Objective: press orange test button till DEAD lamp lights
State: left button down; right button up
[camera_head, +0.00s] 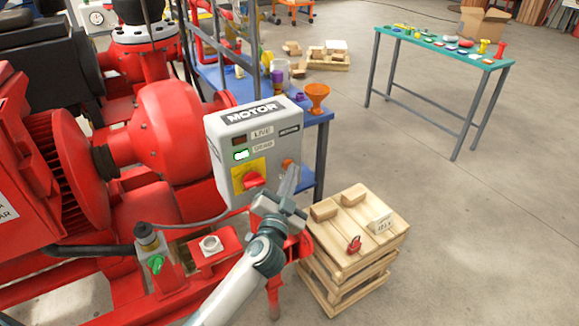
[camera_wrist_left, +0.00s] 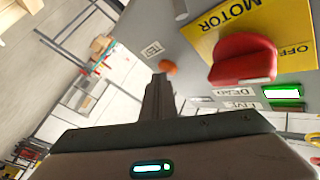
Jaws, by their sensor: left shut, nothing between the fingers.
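The grey motor box (camera_head: 217,150) carries a LIVE lamp (camera_head: 238,141), which is dark, and below it a DEAD lamp (camera_head: 241,155), which glows green. The lit DEAD lamp also shows in the left wrist view (camera_wrist_left: 283,92). The orange test button (camera_head: 287,163) is on the box's right side; in the left wrist view the button (camera_wrist_left: 168,67) shows just beyond the fingertips. My left gripper (camera_head: 291,178) is shut and empty, its tips at the button; whether they touch it I cannot tell. My right gripper is out of view.
A red rotary switch (camera_head: 253,181) on a yellow plate sits on the box front, close to my left gripper. A wooden crate (camera_head: 345,270) with a red padlock (camera_head: 353,244) stands to the right. Red pump parts (camera_head: 175,120) fill the left; open floor lies right.

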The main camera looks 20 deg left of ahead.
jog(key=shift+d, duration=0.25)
pick_arm(q)
jog(key=shift+s+d, duration=0.5)
jog(key=shift+d, duration=0.15)
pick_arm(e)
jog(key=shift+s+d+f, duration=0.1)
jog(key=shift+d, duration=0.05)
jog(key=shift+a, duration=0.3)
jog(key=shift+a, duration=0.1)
pick_arm(q)
jog(key=s+d, duration=0.1)
jog(key=d, duration=0.1)
jog(key=s+d, duration=0.2)
jog(key=shift+b, duration=0.3)
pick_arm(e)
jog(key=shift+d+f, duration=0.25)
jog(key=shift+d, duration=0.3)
